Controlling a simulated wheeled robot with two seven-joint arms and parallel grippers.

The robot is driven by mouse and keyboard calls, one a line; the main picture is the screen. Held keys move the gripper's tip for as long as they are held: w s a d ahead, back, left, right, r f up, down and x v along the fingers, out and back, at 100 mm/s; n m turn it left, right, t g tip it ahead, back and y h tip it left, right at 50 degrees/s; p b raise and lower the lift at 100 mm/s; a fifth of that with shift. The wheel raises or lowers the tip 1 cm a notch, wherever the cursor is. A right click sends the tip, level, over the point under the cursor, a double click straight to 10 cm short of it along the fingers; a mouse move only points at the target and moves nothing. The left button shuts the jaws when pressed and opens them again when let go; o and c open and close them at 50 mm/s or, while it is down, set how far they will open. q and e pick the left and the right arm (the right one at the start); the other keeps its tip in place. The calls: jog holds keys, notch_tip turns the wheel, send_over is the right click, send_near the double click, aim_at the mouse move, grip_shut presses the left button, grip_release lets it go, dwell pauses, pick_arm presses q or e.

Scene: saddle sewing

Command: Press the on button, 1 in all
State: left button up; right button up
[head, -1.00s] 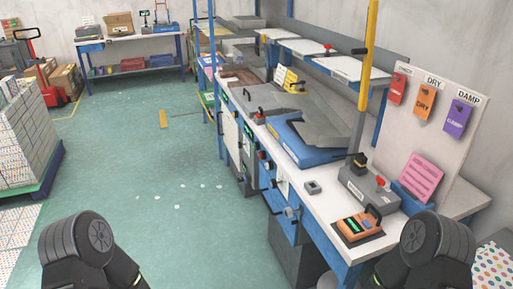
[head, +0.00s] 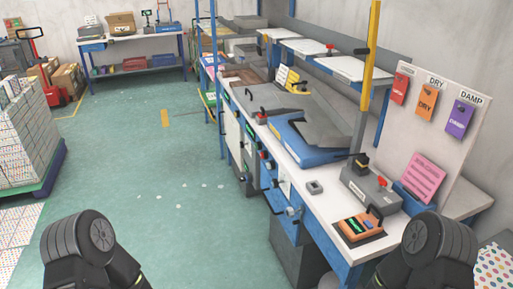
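No button marked "on" can be made out at this size. A long workbench (head: 325,205) runs along the right. Near its front end lies an orange device (head: 358,228) with a green display and a dark handle. Small red and dark controls (head: 264,155) show on the bench's front side. My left arm shows at the bottom left and my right arm at the bottom right, in front of the bench end. Both grippers are out of view.
A blue and grey machine (head: 302,147) and a small grey block (head: 315,187) sit on the bench. A board with red, orange and purple tags (head: 427,102) stands behind. Stacked boxes on a pallet (head: 27,140) stand at left. The green floor (head: 150,160) between is clear.

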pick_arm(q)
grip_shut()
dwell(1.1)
